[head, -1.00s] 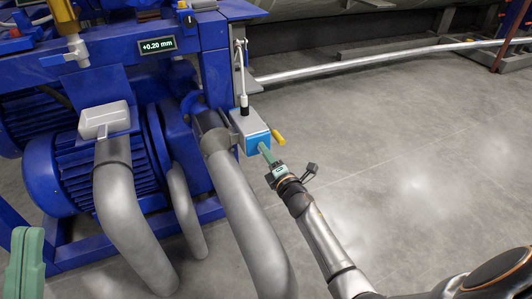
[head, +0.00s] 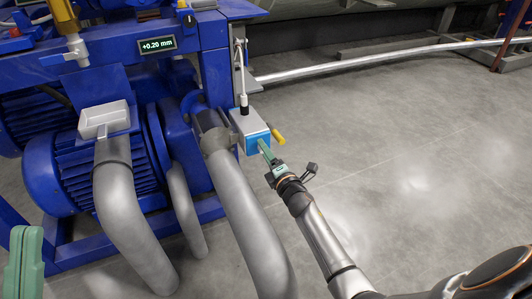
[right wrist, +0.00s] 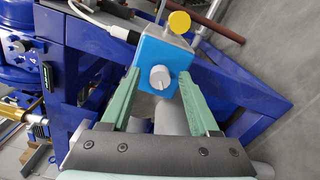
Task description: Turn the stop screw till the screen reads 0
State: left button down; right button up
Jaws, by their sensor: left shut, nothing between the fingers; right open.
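The small screen (head: 157,45) on the blue machine reads +0.20 mm. A block with a blue face (head: 256,142) stands on the machine's right side. In the right wrist view, a round silver knob with a line across it, apparently the stop screw (right wrist: 160,77), sits on that blue face. My right gripper (head: 264,149) is open, and its green fingers reach toward the face on either side of the knob with gaps. I cannot tell whether the tips reach the knob's depth. My left gripper (head: 24,258) is shut and empty at the lower left, away from the machine.
A yellow knob (head: 278,136) sticks out of the block beside the face; it also shows in the right wrist view (right wrist: 179,22). A thin rod with a cable (head: 241,70) rises above the block. Thick grey pipes (head: 245,220) run left of my right arm. The floor at right is clear.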

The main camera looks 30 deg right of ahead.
jog(key=s+p, duration=0.3)
jog(key=s, duration=0.9)
jog(key=shift+s+a, duration=0.25)
jog(key=shift+a, duration=0.1)
